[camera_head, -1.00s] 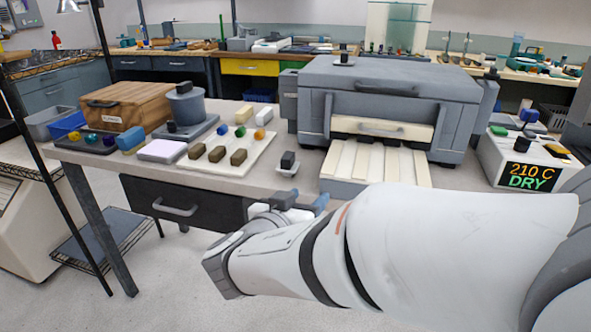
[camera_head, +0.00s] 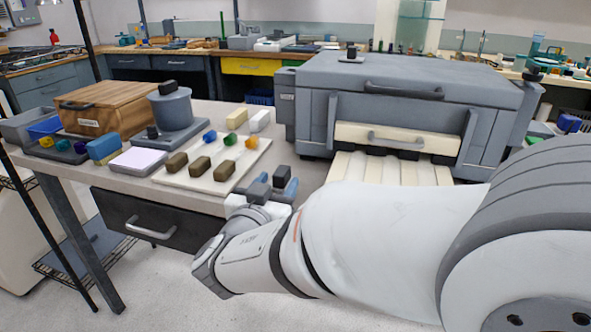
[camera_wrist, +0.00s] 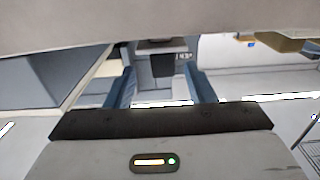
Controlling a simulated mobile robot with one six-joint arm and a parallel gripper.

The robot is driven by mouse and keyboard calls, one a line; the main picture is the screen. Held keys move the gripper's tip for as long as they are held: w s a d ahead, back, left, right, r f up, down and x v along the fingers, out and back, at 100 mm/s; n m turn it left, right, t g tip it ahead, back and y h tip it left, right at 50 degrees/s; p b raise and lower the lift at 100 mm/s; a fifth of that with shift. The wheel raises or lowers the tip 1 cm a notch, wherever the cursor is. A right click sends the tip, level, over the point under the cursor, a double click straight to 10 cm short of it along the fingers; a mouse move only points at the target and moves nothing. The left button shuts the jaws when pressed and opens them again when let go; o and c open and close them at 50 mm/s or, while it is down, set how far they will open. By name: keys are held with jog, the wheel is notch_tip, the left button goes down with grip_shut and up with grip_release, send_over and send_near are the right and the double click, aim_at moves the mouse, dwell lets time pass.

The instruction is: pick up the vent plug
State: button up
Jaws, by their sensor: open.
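Two dark knobs look like vent plugs, and I cannot tell for certain which is the vent plug. One black block-shaped plug (camera_head: 281,176) stands at the bench's front edge, just behind my gripper; its white base is hidden now. The other dark knob (camera_head: 351,51) sits on a pale disc on top of the grey kiln (camera_head: 415,75). My gripper (camera_head: 277,187) is open and empty at the bench's front edge. In the wrist view its blue fingers (camera_wrist: 160,85) stand apart, with a dark block (camera_wrist: 163,65) beyond them that I cannot identify surely.
A white board (camera_head: 200,184) with several coloured and brown blocks lies left of my gripper. A grey pot (camera_head: 172,107), a wooden box (camera_head: 110,105) and a blue block (camera_head: 103,146) stand farther left. Pale slats (camera_head: 390,168) lie before the kiln. A drawer (camera_head: 150,215) is below the bench.

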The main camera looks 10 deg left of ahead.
aim_at(278, 180)
jog(key=w, duration=0.4)
jog(key=shift+w, duration=0.3)
grip_shut()
